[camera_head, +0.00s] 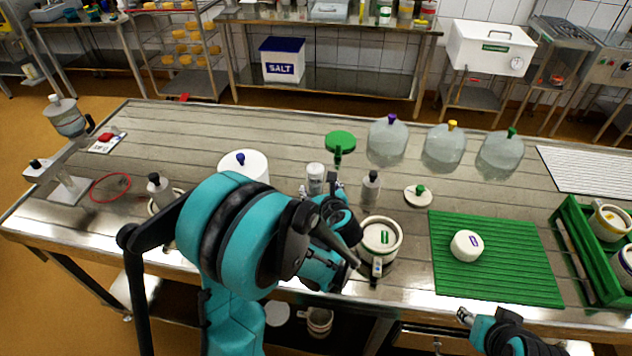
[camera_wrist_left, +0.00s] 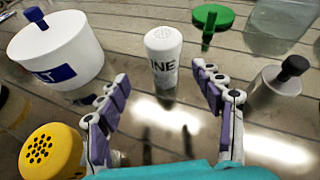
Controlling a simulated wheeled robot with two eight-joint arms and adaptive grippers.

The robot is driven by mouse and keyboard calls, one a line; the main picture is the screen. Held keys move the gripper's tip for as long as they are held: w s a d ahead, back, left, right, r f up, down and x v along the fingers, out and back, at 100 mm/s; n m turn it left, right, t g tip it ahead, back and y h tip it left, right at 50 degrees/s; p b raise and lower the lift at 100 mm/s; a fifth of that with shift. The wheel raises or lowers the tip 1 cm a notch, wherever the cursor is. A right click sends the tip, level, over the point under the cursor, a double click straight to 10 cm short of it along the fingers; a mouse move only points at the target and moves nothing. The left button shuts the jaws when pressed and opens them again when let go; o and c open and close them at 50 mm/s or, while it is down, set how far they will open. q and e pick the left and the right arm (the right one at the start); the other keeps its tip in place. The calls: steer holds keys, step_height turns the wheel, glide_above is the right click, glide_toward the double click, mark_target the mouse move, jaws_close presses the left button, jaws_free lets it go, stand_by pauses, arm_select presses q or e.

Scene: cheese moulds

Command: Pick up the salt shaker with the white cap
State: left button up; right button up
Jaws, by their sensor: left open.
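The salt shaker with the white cap (camera_head: 315,176) stands upright on the steel table. In the left wrist view the shaker (camera_wrist_left: 163,62) shows a perforated white top and dark letters "INE" on its body. My left gripper (camera_head: 320,197) is open and empty, on the near side of the shaker. In the wrist view its fingers spread to the left and right, with the shaker just beyond and between the tips. A second shaker with a yellow cap (camera_wrist_left: 50,150) is close to the left finger; my arm hides it in the head view. My right gripper (camera_head: 466,318) is at the table's front edge.
A white pot with a blue knob (camera_head: 243,165) stands left of the shaker. A grey bottle with a black cap (camera_head: 371,187) and a green round-headed tool (camera_head: 341,142) stand nearby. A white mould (camera_head: 381,238) is right of my left gripper. A green mat (camera_head: 500,275) lies further right.

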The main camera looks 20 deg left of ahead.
mark_target(317, 179)
arm_select(q)
steer(key=shift+w+f+m, duration=0.3)
steer(key=shift+f+m, duration=0.05)
steer(key=shift+m, duration=0.15)
steer(key=shift+w+a+f+t, duration=0.15)
steer(key=shift+w+a+t, duration=0.05)
steer(key=shift+w+t, duration=0.1)
steer(key=shift+b+x, duration=0.45)
steer(key=shift+x, duration=0.45)
steer(key=b+x, duration=0.2)
steer(key=x, duration=0.3)
steer(key=shift+w+a, duration=0.1)
steer(key=shift+w, duration=0.2)
steer(key=shift+s, duration=0.1)
steer(key=shift+c, duration=1)
steer(key=c, duration=1.1)
